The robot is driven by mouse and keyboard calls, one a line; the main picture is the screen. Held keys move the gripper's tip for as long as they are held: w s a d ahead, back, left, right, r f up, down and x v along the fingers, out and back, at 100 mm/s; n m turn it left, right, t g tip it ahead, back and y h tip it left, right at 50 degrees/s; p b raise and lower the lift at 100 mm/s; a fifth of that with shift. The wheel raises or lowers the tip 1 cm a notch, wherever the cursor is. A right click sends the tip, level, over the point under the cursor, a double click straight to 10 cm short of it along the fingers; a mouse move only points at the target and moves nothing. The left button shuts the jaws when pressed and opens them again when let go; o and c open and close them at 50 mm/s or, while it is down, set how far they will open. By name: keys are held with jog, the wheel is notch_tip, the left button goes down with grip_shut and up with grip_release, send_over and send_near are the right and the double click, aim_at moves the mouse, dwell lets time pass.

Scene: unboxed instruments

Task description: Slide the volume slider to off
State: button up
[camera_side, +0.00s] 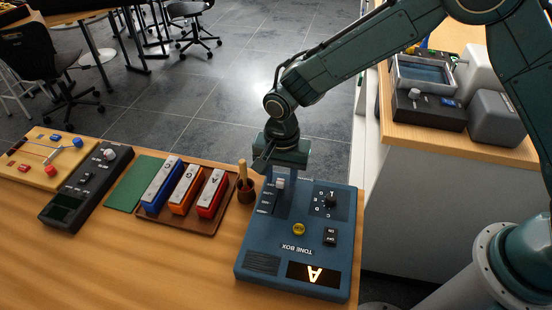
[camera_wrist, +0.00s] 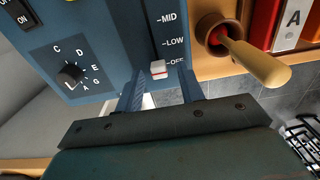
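The blue tone box (camera_side: 272,232) stands on the wooden table, with its lettering upside down in the side view. Its volume slider knob (camera_side: 280,184) is at the far end of the box.
A brown cup (camera_side: 246,190) with a wooden mallet (camera_side: 242,171) stands close beside the box. A tray (camera_side: 186,222) with coloured chime bars, a green mat (camera_side: 137,184) and a dark device (camera_side: 86,187) lie further left. Bare table lies in front of them.

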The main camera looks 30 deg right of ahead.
jog(key=shift+r, duration=0.15)
notch_tip(320, 180, up, 14)
jog(key=shift+f, duration=0.25)
dwell(0.4)
jog(key=s+d+r+n+t, duration=0.2)
jog(key=s+d+r, duration=0.3)
jog(key=d+r, duration=0.25)
jog(key=s+d+r+n+t, duration=0.1)
jog(key=s+d+r+n, duration=0.2)
jog(key=s+d+r, duration=0.4)
jog(key=s+d+f+n+t, duration=0.2)
jog(key=s+d+n, duration=0.2)
jog(key=s+d, duration=0.5)
jog(key=s, duration=0.3)
jog(key=shift+s+d+t, duration=0.3)
jog(key=shift+s+d, duration=0.05)
jog(key=shift+s, duration=0.05)
